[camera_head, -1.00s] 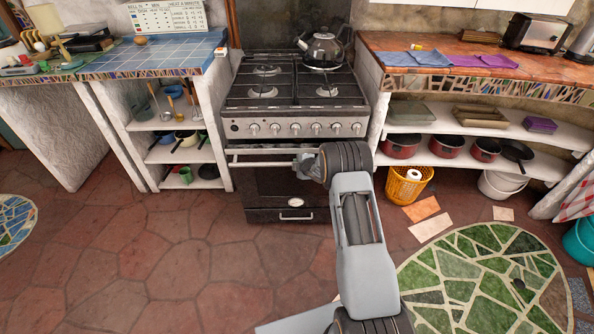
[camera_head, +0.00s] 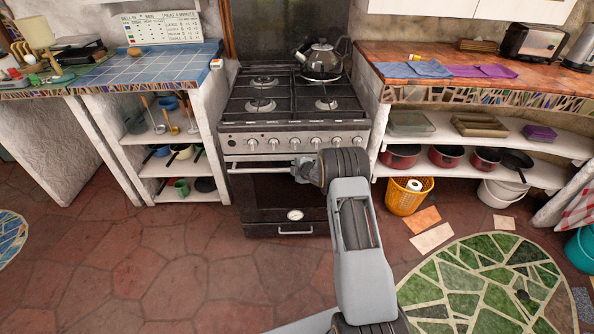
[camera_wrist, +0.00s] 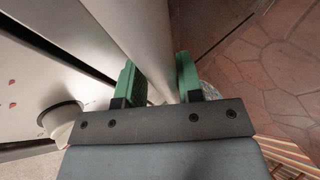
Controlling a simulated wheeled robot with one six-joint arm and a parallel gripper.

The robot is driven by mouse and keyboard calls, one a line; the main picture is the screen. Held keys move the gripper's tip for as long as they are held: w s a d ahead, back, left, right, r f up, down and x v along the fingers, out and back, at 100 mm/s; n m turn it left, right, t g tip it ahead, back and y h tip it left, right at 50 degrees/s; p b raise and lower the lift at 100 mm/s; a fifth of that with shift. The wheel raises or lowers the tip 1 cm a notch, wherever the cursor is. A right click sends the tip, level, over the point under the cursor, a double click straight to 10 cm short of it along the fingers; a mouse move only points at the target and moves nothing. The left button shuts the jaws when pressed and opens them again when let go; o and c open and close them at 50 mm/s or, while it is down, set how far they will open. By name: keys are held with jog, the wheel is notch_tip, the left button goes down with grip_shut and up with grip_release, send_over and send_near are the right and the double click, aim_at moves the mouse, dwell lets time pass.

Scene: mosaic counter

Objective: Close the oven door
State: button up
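The oven (camera_head: 290,125) stands in the middle of the head view, with a dark-windowed door (camera_head: 262,190) and a silver bar handle (camera_head: 250,168) across its top. The door is upright and close to the oven front; whether a narrow gap remains at its top is hard to tell. My gripper (camera_head: 303,170) is at the right part of the handle. In the wrist view, the green fingers of my gripper (camera_wrist: 160,82) flank the silver handle (camera_wrist: 140,45) closely and appear shut on it. A white knob (camera_wrist: 62,122) and the control panel are beside the gripper.
A kettle (camera_head: 320,60) sits on the stove top. Shelves with pots (camera_head: 400,157) stand to the right, with an orange basket (camera_head: 406,196) on the floor. A shelf unit (camera_head: 165,140) stands to the left. The tiled floor before the oven is mostly clear.

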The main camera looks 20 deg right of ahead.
jog(key=shift+o, duration=1)
jog(key=shift+d, duration=0.1)
jog(key=shift+s+d, duration=0.1)
jog(key=shift+s, duration=0.05)
jog(key=v, duration=1.3)
jog(key=shift+s+r+p, duration=0.2)
jog(key=shift+s+p, duration=0.05)
jog(key=shift+p, duration=0.2)
